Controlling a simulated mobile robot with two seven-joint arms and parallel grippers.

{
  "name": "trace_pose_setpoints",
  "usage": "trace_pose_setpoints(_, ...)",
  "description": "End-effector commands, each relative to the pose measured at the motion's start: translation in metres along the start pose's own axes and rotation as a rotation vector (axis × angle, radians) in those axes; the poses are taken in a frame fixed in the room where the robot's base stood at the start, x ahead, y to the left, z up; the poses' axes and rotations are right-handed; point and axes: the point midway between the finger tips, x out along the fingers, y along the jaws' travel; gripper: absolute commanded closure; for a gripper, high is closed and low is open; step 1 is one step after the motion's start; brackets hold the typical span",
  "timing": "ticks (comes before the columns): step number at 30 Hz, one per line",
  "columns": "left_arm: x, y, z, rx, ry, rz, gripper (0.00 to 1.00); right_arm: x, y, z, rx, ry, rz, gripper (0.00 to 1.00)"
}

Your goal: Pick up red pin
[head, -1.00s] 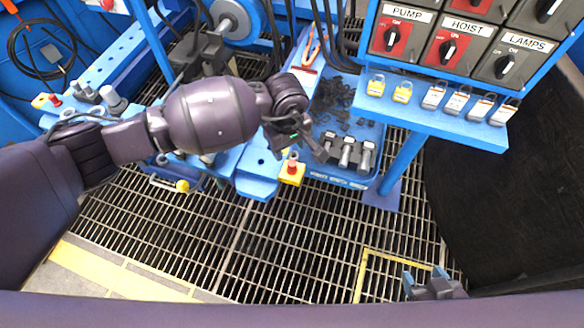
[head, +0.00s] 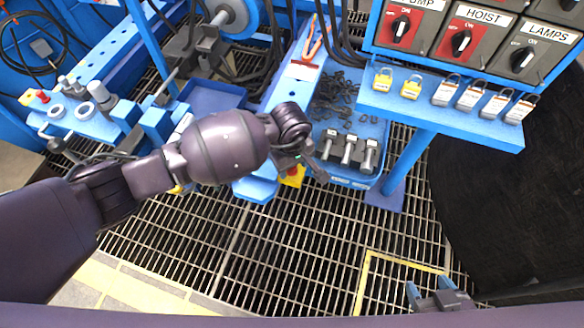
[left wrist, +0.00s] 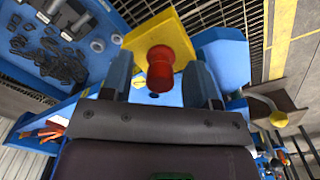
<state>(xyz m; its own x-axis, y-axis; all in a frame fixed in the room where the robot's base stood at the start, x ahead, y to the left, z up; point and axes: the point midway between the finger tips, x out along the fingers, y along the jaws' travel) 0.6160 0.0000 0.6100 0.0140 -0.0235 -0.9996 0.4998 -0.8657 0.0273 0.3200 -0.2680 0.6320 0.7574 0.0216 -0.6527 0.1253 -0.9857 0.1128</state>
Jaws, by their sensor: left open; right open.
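A red knobbed pin (left wrist: 165,70) stands on a yellow block (left wrist: 160,32) in the left wrist view. My left gripper (left wrist: 160,78) is open, with a finger on each side of the red pin; contact cannot be told. A second red knob (head: 42,97) sits on the bench at the far left. My right gripper (head: 428,285) is open and empty at the bottom right, over the floor grating.
A blue tray (head: 362,182) with dark small parts and several grey-headed pieces lies right of my left gripper. A blue shelf (head: 425,112) with padlocks and a switch panel (head: 462,42) stand above it.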

Motion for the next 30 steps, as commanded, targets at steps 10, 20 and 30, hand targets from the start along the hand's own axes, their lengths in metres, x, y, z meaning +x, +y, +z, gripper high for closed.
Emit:
trace_pose_setpoints(10, -0.001, 0.000, 0.000, 0.000, 0.000, 0.001, 0.82, 0.001, 0.000, 0.000, -0.001, 0.000, 0.000, 0.40)
trace_pose_setpoints(20, -0.001, 0.000, 0.000, 0.000, 0.000, 0.001, 1.00, -0.003, 0.001, 0.008, 0.000, -0.019, 0.001, 0.40)
trace_pose_setpoints(30, -0.043, 0.003, -0.003, 0.001, 0.010, 0.008, 1.00, -0.007, 0.003, -0.006, 0.017, 0.005, 0.005, 0.40)
